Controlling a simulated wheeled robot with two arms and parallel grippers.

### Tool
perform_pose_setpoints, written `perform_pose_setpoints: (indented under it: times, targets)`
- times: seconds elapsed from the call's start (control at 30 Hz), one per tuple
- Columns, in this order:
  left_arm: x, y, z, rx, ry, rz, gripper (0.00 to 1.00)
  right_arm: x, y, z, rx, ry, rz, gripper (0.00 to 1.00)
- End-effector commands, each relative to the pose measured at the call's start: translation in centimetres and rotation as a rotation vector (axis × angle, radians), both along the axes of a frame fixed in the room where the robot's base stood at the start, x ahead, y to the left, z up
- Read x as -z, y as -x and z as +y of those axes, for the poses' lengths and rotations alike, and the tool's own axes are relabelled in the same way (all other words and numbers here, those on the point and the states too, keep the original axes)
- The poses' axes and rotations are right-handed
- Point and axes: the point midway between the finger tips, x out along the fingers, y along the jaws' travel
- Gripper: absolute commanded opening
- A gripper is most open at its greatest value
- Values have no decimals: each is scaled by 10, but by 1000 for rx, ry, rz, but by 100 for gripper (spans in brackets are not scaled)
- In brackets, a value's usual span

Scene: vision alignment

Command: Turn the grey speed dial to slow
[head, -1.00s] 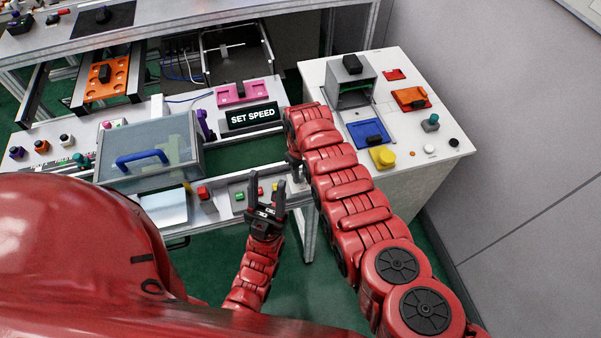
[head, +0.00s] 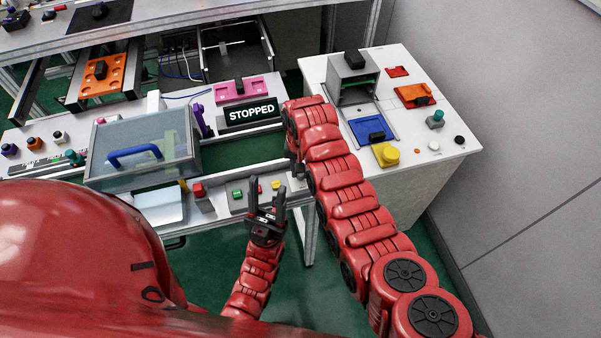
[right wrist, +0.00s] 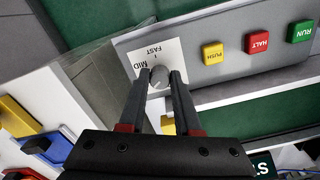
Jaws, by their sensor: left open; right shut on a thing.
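The grey speed dial (right wrist: 160,80) shows in the right wrist view on a white label (right wrist: 172,52) reading MID and FAST. The slow mark is not visible, and which mark the dial points at is hard to tell. My right gripper (right wrist: 160,72) has one finger on each side of the dial and is shut on it. In the head view my right arm hides the dial. My left gripper (head: 266,207) is open and empty, in front of the bench edge. The black display (head: 251,111) reads STOPPED.
Beside the dial are a yellow PUSH button (right wrist: 213,52), a red HALT button (right wrist: 258,43) and a green RUN button (right wrist: 301,31). A clear-lidded box (head: 142,155) with a blue handle stands left. A white cabinet (head: 440,165) stands right of my right arm.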

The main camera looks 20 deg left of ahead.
Motion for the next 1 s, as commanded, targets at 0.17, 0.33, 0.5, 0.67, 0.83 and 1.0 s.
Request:
perform_pose_setpoints:
  times: [0.17, 0.33, 0.5, 0.67, 0.83, 1.0]
  targets:
    - [6, 0, 0, 0, 0, 0, 50, 1, 0, 0, 50, 1, 1, 0]
    - [7, 0, 0, 0, 0, 0, 50, 1, 1, 0, 71, 3, 3, 0]
    - [7, 0, 0, 0, 0, 0, 50, 1, 1, 0, 74, 3, 3, 0]
    - [7, 0, 0, 0, 0, 0, 50, 0, 1, 0, 73, 2, 3, 0]
    - [7, 0, 0, 0, 0, 0, 50, 0, 1, 0, 73, 2, 3, 53]
    - [7, 0, 0, 0, 0, 0, 50, 0, 1, 0, 73, 1, 2, 62]
